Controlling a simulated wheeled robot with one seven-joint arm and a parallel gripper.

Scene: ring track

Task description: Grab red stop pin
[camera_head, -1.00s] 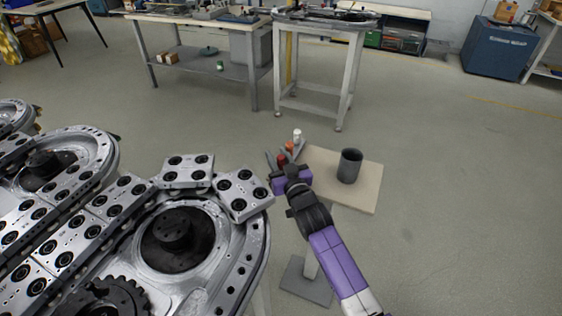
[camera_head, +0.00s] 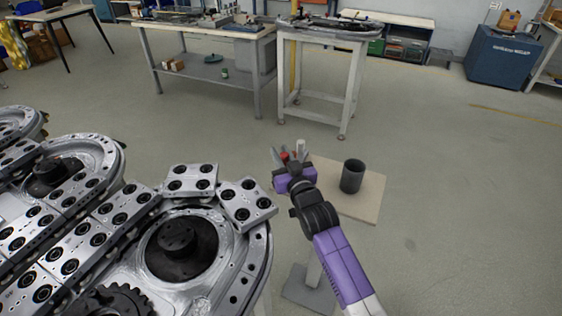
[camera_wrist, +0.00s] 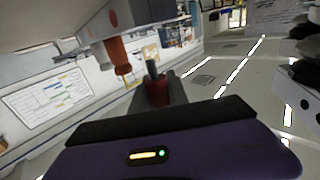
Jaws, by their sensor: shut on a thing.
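My gripper (camera_head: 285,156) is at the left edge of the small beige stand, shut on the red stop pin (camera_head: 284,155). In the wrist view the red stop pin (camera_wrist: 157,92) stands between the dark fingers, with a grey tip on top. Its lower part is hidden by my gripper body. I cannot tell whether the red pin still touches the stand.
A dark grey cup (camera_head: 353,176) stands on the beige stand (camera_head: 364,207), right of my gripper. A large metal ring track (camera_head: 250,262) with grey carriages (camera_head: 247,200) fills the lower left. Work tables (camera_head: 205,38) stand behind. The floor on the right is clear.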

